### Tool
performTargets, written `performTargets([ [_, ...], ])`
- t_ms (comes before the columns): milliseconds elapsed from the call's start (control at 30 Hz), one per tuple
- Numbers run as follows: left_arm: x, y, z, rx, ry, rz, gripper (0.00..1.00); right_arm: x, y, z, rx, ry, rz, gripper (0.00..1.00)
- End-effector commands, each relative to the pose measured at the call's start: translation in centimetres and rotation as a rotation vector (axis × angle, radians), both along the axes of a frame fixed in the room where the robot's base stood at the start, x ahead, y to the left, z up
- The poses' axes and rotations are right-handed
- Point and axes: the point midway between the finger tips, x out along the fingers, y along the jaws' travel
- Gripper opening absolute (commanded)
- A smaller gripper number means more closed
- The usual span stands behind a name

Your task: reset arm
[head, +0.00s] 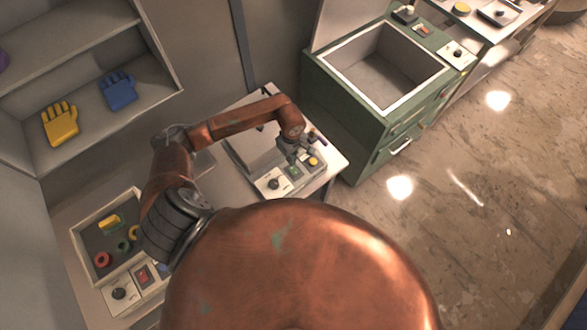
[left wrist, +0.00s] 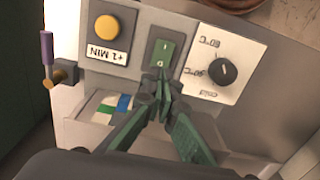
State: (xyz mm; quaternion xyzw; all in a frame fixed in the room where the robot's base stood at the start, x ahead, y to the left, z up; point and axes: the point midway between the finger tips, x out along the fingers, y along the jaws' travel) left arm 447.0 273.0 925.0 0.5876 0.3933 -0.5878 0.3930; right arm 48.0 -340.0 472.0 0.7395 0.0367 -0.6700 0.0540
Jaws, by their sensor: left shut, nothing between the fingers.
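My left arm (head: 235,121) is copper-coloured and reaches over a light machine at the back of the bench. My left gripper (head: 291,152) hangs over the machine's control panel. In the left wrist view the gripper (left wrist: 163,84) is shut and empty, its green-padded fingers together just below a green rocker switch (left wrist: 164,53). I cannot tell whether the tips touch the panel. A yellow button (left wrist: 106,28) labelled +1 MIN is left of the switch, and a black knob (left wrist: 222,72) with temperature marks is right of it. My right gripper is not in view.
A purple-handled valve (left wrist: 47,50) sticks out from the machine's side. A green cabinet (head: 345,99) with an open basin stands right of it. A tray (head: 85,223) of coloured rings lies at left. Shelves hold a yellow glove (head: 60,124) and blue glove (head: 118,91). Floor at right is clear.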

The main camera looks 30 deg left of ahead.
Motion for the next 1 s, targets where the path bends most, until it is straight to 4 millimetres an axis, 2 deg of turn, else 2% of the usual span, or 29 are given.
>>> performTargets([
  [233, 0.0, 0.0, 1.8, 0.000, 0.000, -0.001, 0.00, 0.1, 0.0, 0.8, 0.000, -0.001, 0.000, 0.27],
  [800, 0.0, -0.1, 1.8, -0.003, 0.000, 0.002, 0.00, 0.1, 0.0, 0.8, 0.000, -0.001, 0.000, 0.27],
  [900, -0.1, -1.5, 1.2, -0.047, 0.006, 0.034, 0.00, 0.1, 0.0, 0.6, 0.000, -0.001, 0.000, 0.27],
  [967, -0.3, -3.4, 0.6, -0.109, 0.013, 0.083, 0.00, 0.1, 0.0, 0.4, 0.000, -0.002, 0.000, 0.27],
  [1000, -0.4, -5.2, 0.1, -0.170, 0.021, 0.132, 0.00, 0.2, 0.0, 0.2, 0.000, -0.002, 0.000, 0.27],
])
